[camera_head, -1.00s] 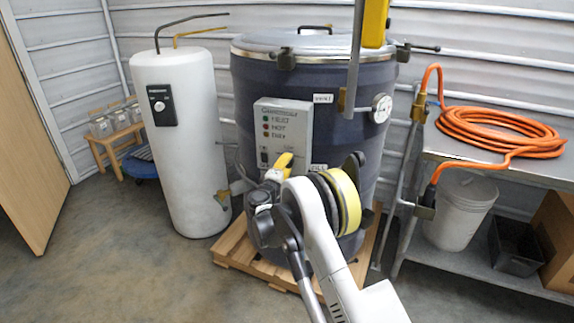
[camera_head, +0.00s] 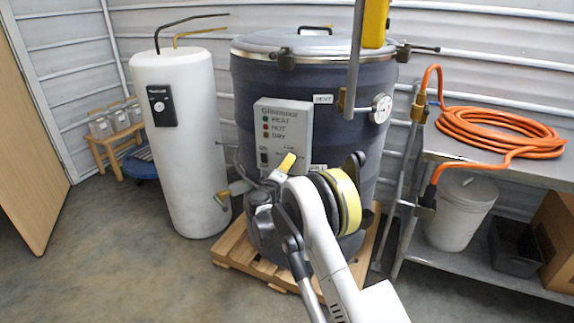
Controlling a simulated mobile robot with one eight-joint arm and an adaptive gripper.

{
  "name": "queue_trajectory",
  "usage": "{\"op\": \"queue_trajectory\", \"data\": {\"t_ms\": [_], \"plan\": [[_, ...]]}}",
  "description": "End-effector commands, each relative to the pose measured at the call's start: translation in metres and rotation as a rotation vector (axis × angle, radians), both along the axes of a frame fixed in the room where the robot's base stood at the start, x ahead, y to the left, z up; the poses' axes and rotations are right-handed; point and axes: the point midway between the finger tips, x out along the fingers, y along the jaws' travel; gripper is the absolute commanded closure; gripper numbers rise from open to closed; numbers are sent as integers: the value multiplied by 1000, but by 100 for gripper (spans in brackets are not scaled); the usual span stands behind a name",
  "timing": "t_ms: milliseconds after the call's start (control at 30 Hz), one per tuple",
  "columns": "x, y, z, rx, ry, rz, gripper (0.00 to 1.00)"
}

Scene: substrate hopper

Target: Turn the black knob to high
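A grey control panel (camera_head: 284,132) with small lights labelled HEAT, HOT and DRY is on the front of the dark drum (camera_head: 340,150). A small black switch (camera_head: 264,157) shows at its lower left. I cannot make out a black knob on this panel; its lower part is partly behind my arm. The white tank (camera_head: 180,180) at the left has a black control plate (camera_head: 159,105) with a small pale dial. My gripper (camera_head: 271,187) is in front of the panel's lower edge. Its fingers are mostly hidden, so contact and opening cannot be told.
The drum stands on a wooden pallet (camera_head: 235,250). A metal bench (camera_head: 480,156) at the right holds a coiled orange hose (camera_head: 500,132), with a white bucket (camera_head: 460,210) below. A wooden stool (camera_head: 108,152) with jars is at the far left. Floor at the left front is clear.

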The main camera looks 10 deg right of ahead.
Motion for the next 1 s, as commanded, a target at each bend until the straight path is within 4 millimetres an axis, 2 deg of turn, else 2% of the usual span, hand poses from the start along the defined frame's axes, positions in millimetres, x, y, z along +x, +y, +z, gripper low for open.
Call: {"op": "queue_trajectory", "data": {"t_ms": [200,233,300,667,767,1000], "plan": [[1,1,1,-2,-1,3,95],[1,1,1,-2,-1,3,59],[1,1,1,-1,0,2,41],[-3,3,0,-2,1,2,41],[-14,10,1,-2,1,2,41],[-60,37,1,-1,0,4,41]]}}
